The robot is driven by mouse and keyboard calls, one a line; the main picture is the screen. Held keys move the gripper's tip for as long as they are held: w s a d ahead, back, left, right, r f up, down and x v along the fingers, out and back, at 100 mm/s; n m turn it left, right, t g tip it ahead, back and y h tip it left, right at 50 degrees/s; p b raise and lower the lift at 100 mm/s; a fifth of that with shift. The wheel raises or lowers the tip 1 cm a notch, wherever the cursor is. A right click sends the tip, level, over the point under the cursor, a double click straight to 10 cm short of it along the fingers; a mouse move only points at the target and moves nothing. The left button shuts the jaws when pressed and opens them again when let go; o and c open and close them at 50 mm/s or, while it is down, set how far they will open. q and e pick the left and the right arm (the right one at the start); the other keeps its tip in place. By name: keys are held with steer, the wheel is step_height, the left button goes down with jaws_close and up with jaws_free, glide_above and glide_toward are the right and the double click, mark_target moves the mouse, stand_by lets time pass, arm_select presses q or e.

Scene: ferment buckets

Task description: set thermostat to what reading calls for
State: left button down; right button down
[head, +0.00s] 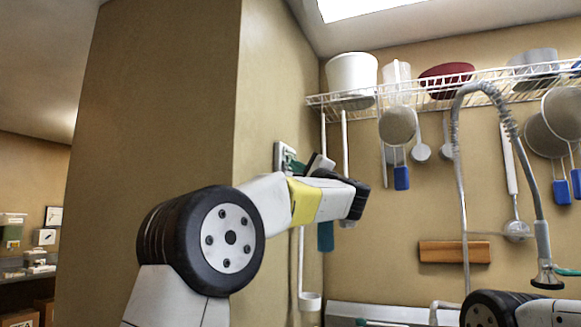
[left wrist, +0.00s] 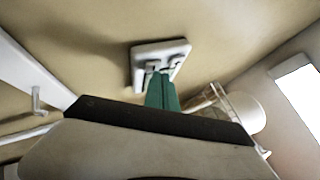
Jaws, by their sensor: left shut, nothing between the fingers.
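A white wall plate (head: 281,155) with small raised parts is fixed to the tan wall beside the corner; I take it for the thermostat. In the left wrist view the plate (left wrist: 150,56) shows close up, but I cannot read any setting on it. My left gripper (head: 296,166) has green fingers, shut and empty, reaching to the plate. In the left wrist view the shut fingertips (left wrist: 159,76) overlap the plate's lower part, and whether they touch it I cannot tell. No legible reading shows. My right gripper is out of view.
A wire shelf (head: 430,88) holds a white bucket (head: 351,73) and a red bowl (head: 446,76). Strainers (head: 397,124) and ladles hang below. A flexible-hose faucet (head: 463,190) stands at the right. A wooden block (head: 454,252) is on the back wall.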

arm_select(q)
steer(key=shift+s+d, duration=0.15)
steer(key=shift+d, duration=0.3)
steer(key=shift+s+d, duration=0.25)
steer(key=shift+d, duration=0.55)
steer(key=shift+s+d, duration=0.3)
steer(key=shift+d, duration=0.5)
steer(key=shift+s+d, duration=0.25)
steer(key=shift+d, duration=0.55)
